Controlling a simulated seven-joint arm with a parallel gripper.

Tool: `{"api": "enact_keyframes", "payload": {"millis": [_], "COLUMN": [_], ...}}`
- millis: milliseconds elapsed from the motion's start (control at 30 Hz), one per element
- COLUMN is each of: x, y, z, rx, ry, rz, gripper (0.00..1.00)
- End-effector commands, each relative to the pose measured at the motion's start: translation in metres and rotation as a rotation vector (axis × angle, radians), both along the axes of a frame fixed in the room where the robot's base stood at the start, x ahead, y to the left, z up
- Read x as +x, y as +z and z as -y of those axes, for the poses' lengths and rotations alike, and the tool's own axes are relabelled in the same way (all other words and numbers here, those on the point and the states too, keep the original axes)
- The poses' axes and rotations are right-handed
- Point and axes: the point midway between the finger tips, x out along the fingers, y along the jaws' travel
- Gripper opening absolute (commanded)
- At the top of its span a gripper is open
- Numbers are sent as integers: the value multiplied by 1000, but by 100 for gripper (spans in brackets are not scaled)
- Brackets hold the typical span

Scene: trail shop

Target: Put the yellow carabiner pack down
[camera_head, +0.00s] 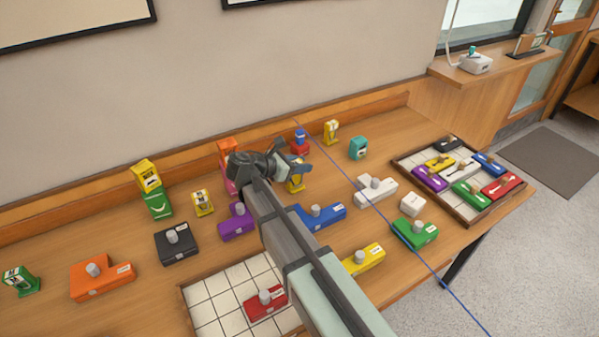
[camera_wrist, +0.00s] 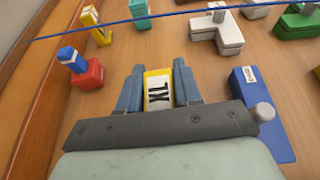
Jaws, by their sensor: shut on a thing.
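The yellow carabiner pack (camera_head: 297,187) is an upright yellow block with a white, dark-marked label. In the wrist view, the yellow pack (camera_wrist: 158,92) sits between both fingers of my gripper (camera_wrist: 158,75), which is shut on it. In the head view, my gripper (camera_head: 296,166) is over the middle of the wooden table, and its fingers cover the pack's upper part. I cannot tell whether the pack's base touches the table.
A blue block (camera_head: 318,215) lies just in front, and a blue-on-red stack (camera_head: 300,146) stands behind. A yellow pack (camera_head: 331,132) and a teal pack (camera_head: 358,148) stand farther back. A purple block (camera_head: 238,222) is left. A blue line crosses the view.

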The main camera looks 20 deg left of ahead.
Motion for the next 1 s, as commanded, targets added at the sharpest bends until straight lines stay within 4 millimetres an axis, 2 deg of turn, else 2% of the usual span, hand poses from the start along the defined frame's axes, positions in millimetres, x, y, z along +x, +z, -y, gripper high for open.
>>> {"api": "enact_keyframes", "payload": {"millis": [100, 300, 500, 700, 867, 1000], "x": [0, 0, 0, 2, 13, 31], "y": [21, 49, 65, 70, 70, 74], "z": [0, 0, 0, 3, 24, 61], "rx": [1, 1, 0, 0, -1, -1], "ry": [0, 0, 0, -4, -38, -93], "rz": [2, 2, 0, 0, 0, 0], "gripper": [0, 0, 0, 0, 0, 0]}}
